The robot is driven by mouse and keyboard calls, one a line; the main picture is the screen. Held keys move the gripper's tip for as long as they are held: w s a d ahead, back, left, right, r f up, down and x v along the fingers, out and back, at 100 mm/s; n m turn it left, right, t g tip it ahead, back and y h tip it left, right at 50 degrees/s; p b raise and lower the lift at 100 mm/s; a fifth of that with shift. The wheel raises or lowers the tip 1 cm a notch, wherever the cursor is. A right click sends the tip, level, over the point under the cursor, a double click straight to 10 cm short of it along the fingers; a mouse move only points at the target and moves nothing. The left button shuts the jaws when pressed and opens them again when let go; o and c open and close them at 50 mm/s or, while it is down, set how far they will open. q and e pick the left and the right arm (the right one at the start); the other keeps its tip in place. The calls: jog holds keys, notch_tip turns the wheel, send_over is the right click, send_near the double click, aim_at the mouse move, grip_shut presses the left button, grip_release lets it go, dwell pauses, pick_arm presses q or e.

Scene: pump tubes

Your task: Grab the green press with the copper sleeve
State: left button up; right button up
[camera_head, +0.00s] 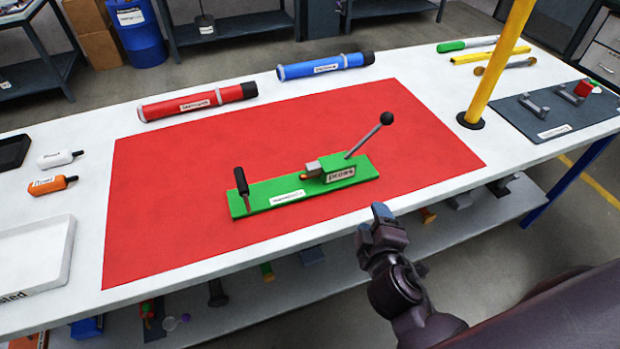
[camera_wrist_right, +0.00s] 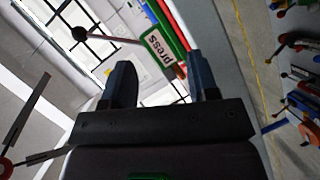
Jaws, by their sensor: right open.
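The green press (camera_head: 305,186) sits on the red mat (camera_head: 190,230) in the middle of the table. It has a grey lever with a black ball at its right end, a black upright handle at its left end, and a small copper-coloured piece by the block. My right gripper (camera_head: 381,214) is at the table's front edge, to the right of and nearer than the press, apart from it. In the right wrist view the two fingers (camera_wrist_right: 163,85) are spread and empty, with the press block (camera_wrist_right: 160,48) beyond them. My left gripper is out of view.
A red tube (camera_head: 197,103) and a blue tube (camera_head: 325,66) lie behind the mat. A yellow post (camera_head: 497,60) stands at the right, near a dark board (camera_head: 560,112). A white tray (camera_head: 68,250) and two small bottles are at the left.

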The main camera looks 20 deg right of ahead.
aim_at(312, 173)
jog(key=w+a+n+t+y, duration=0.1)
jog(key=a+n, duration=0.1)
jog(key=w+a+r+n+t+y, duration=0.1)
jog(key=a+n+y, duration=0.1)
jog(key=a+n, duration=0.1)
jog(key=w+a+n+t+y, duration=0.1)
jog(key=w+a+n, duration=0.1)
jog(key=shift+w+a+r+n+y, duration=0.1)
jog(key=shift+a+r+n+y, duration=0.15)
jog(key=shift+r+n+y, duration=0.15)
jog(key=w, duration=0.4)
jog(key=shift+a+p, duration=0.15)
jog(key=shift+p, duration=0.2)
jog(key=shift+w+f, duration=0.15)
jog(key=shift+w, duration=3.15)
grip_shut()
